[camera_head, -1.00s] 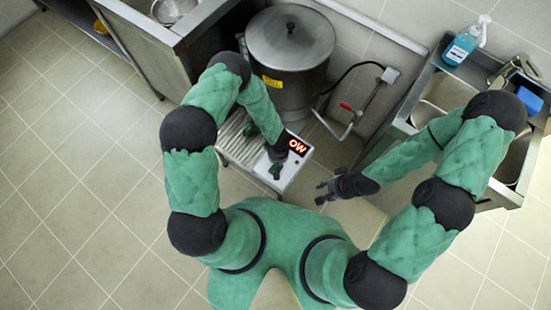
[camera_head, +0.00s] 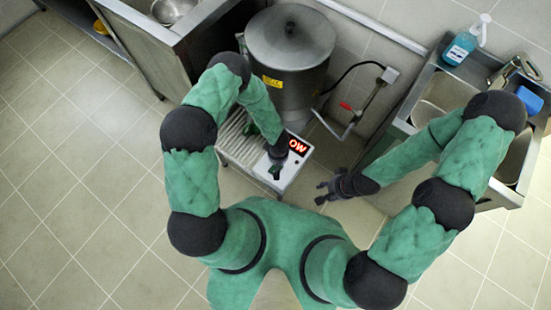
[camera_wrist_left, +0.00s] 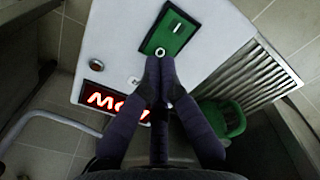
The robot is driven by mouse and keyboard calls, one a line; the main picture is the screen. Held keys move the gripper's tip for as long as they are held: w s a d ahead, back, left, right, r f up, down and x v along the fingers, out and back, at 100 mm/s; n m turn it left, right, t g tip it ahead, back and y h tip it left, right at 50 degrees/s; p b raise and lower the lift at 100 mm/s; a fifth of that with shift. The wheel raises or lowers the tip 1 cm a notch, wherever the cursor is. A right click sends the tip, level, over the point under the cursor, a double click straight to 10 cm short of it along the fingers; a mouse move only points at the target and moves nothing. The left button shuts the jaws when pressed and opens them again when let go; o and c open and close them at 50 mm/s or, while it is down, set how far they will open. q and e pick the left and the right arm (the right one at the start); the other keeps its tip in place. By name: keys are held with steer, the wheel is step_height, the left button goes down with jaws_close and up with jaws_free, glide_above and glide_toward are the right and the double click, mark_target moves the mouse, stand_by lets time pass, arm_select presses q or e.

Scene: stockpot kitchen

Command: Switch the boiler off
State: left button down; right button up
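The boiler (camera_head: 290,50) is a large lidded steel pot behind a white control panel (camera_head: 300,165). The panel carries a green rocker switch (camera_wrist_left: 170,30) marked with a line and a circle, beside a lit red display (camera_wrist_left: 105,98) with partly hidden lettering. My left gripper (camera_wrist_left: 160,62) has its fingertips together at the circle end of the switch; the left wrist view does not settle whether they touch it. In the head view the left gripper (camera_head: 280,158) is over the panel, partly hidden. My right gripper (camera_head: 320,192) is open and empty, right of the panel.
A red-handled pipe (camera_head: 345,118) runs at the right. A sink unit (camera_head: 400,128) with a blue soap bottle (camera_head: 461,48) stands right; a steel counter (camera_head: 150,28) stands left. Floor at left is clear.

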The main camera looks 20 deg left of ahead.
mark_target(274, 170)
arm_select(q)
steer(key=shift+f+b, duration=0.8)
steer(key=shift+f, duration=0.35)
stand_by(1.1)
steer(key=shift+r, duration=0.15)
step_height(274, 170, up, 7)
steer(key=p, duration=0.7)
stand_by(0.3)
stand_by(0.4)
steer(key=shift+s+a+r, duration=0.1)
steer(key=s+d+r+m+h, duration=0.1)
steer(key=s+r+m+h, duration=0.3)
steer(key=s+r, duration=0.5)
step_height(274, 170, up, 4)
steer(key=shift+s+d+f+m, duration=0.25)
steer(key=shift+s+m, duration=0.1)
steer(key=shift+m, duration=0.45)
